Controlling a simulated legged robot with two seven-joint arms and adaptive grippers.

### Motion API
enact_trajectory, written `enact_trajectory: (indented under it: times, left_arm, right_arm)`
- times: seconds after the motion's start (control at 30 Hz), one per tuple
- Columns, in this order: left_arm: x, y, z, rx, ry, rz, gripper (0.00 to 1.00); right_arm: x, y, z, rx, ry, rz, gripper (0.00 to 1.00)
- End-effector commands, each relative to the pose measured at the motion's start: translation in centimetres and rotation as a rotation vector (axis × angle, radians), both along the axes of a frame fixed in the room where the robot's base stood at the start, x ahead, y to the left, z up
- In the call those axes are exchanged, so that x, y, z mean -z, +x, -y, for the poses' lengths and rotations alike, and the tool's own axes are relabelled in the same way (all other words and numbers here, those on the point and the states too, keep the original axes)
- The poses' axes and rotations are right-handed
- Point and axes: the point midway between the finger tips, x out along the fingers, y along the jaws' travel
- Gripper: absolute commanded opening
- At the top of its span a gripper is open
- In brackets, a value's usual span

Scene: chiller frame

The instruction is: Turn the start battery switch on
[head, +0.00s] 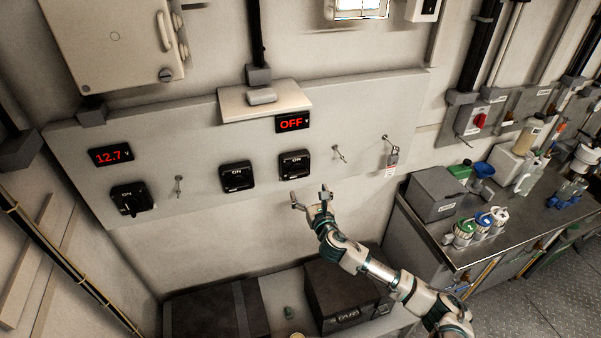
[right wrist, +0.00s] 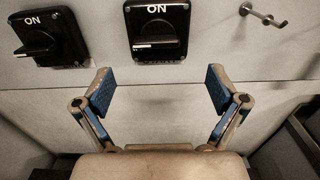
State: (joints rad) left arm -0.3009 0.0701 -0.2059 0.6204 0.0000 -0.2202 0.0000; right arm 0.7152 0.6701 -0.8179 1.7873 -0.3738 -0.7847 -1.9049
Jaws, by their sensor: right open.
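Three black rotary switches marked ON sit on a grey wall panel (head: 205,145): a left one (head: 132,199), a middle one (head: 237,177) and a right one (head: 295,165). The right switch (right wrist: 157,32) and middle switch (right wrist: 50,38) also show in the right wrist view; the right one's knob lies level. A display (head: 292,123) above the right switch reads OFF. My right gripper (head: 309,196) is open and empty, just below the right switch and apart from it; its blue-padded fingers (right wrist: 160,90) spread wide. My left gripper is out of view.
A display (head: 110,155) reads 12.7 V. Metal hooks (head: 339,153) stick out of the panel, one holding a padlock with a tag (head: 392,158). A small shelf (head: 265,99) juts out above. Dark battery boxes (head: 342,295) lie below. A cluttered workbench (head: 480,243) stands right.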

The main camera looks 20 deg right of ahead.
Motion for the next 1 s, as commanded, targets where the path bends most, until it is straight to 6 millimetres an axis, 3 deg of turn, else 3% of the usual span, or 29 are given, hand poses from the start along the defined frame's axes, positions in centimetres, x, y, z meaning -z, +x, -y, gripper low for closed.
enact_trajectory:
  times: [0.2,0.4,0.6,0.9,1.0]
  left_arm:
    - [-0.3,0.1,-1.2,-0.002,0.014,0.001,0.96]
    - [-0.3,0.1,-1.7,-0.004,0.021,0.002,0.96]
    - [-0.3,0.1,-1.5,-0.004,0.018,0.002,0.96]
    - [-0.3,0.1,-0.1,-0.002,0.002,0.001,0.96]
    - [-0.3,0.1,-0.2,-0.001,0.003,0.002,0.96]
  right_arm:
    - [-0.1,5.1,-0.1,0.0,0.005,0.001,0.96]
    - [0.1,8.3,0.2,0.0,0.007,0.0,0.96]
    - [0.2,9.6,0.3,0.0,0.008,-0.001,0.96]
    - [0.1,9.8,-0.1,-0.001,0.004,0.0,0.96]
    - [0.1,9.8,-0.2,-0.001,0.003,0.0,0.71]
